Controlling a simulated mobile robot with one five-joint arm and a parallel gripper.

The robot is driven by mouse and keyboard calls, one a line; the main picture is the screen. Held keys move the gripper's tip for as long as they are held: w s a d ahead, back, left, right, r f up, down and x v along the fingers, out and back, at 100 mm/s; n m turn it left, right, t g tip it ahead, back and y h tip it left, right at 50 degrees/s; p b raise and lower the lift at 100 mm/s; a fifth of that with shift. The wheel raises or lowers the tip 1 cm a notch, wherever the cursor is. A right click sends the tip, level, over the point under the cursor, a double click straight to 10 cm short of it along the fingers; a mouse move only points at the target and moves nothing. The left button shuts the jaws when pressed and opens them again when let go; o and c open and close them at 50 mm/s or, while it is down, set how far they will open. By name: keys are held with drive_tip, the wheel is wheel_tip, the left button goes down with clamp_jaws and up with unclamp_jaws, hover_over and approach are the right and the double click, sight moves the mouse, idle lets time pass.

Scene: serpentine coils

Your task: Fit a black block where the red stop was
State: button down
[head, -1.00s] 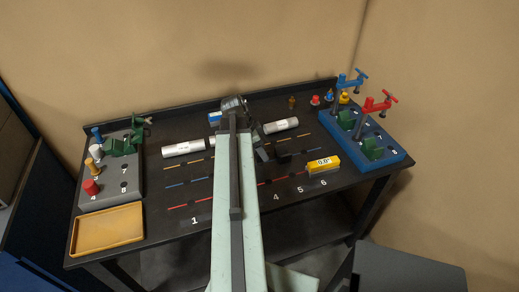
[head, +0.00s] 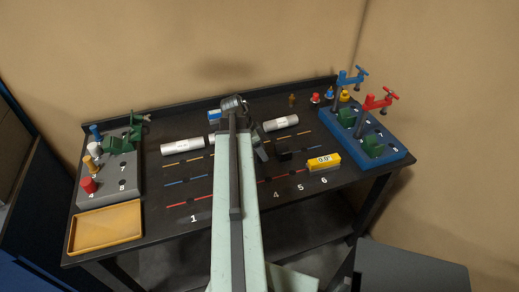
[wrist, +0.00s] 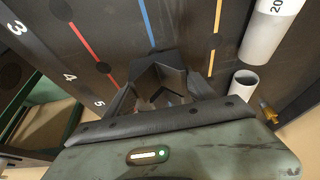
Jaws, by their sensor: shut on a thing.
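My gripper (wrist: 155,95) is shut on a dark, notched black block (wrist: 168,78), low over or on the table at the blue line near columns 4 and 5. In the head view the black block (head: 284,154) shows just right of my arm, which hides most of the gripper. Whether the block touches the table I cannot tell. A red stop-like peg (head: 88,185) stands by number 4 on the grey rack at left. Another small red piece (head: 315,97) stands at the back right. Which spot the red stop left, the frames do not show.
The black table (head: 180,211) has red, blue and orange lines with dark spots. White cylinders (head: 182,146) lie behind them. A blue fixture (head: 390,153) with clamps is far right. A yellow tray (head: 105,228) is front left.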

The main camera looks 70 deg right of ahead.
drive_tip(key=shift+f+b, duration=0.65)
drive_tip(key=shift+f, duration=0.15)
drive_tip(key=shift+f, duration=0.15)
drive_tip(key=shift+f+b, duration=0.65)
drive_tip(key=shift+b, duration=0.2)
drive_tip(key=shift+a, duration=0.1)
drive_tip(key=shift+c, duration=1.2)
unclamp_jaws()
